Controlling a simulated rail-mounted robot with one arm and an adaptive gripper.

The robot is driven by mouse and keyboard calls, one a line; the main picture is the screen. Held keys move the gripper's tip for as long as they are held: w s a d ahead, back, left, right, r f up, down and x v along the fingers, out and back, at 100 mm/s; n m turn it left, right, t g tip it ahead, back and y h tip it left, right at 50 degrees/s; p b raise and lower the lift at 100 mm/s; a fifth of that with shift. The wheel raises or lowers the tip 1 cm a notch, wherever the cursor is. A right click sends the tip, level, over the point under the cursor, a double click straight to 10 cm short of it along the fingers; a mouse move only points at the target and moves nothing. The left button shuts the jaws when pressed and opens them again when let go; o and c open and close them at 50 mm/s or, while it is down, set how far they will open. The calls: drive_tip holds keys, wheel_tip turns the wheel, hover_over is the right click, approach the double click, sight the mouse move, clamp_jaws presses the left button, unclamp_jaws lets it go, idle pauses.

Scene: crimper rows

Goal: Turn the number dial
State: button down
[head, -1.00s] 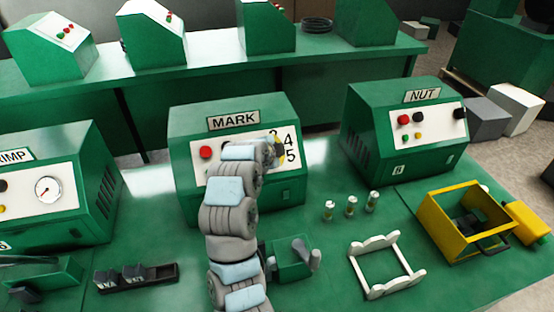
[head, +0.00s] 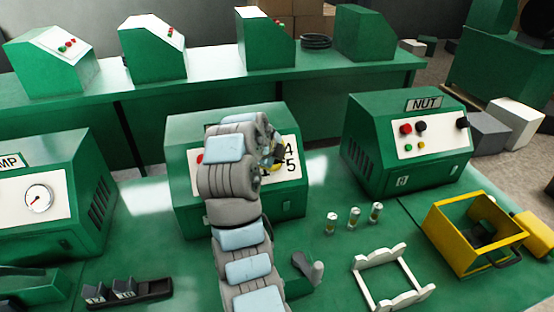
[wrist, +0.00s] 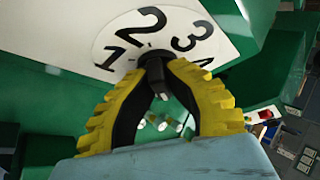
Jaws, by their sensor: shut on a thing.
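The number dial (wrist: 118,42) is a white face with black numerals on the front panel of the green MARK machine (head: 290,209). In the wrist view the numerals 1, 2 and 3 show, with part of a 4. A black knob (wrist: 156,68) sits at its centre. My gripper (wrist: 157,72), with yellow ribbed fingers, is shut on the knob, its fingertips on either side of it. In the head view my arm hides most of the panel and the MARK label; only 4 and 5 show clearly, right of my gripper (head: 276,158).
The NUT machine (head: 398,177) stands to the right. Several small cylinders, a white frame (head: 366,285) and a yellow box (head: 450,238) lie on the green bench in front of it. A gauge machine (head: 60,235) and a dark block rack (head: 150,290) are at left.

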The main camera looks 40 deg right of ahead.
drive_tip(key=shift+a+f, duration=0.1)
drive_tip(key=shift+f, duration=0.2)
drive_tip(key=c, duration=1.1)
unclamp_jaws()
drive_tip(key=shift+r, duration=0.15)
drive_tip(key=shift+a+r, duration=0.15)
drive_tip(key=shift+r, duration=0.3)
drive_tip(key=shift+v, duration=1)
drive_tip(key=shift+s+a, duration=0.1)
drive_tip(key=shift+v, duration=2.2)
drive_tip(key=shift+a, duration=0.1)
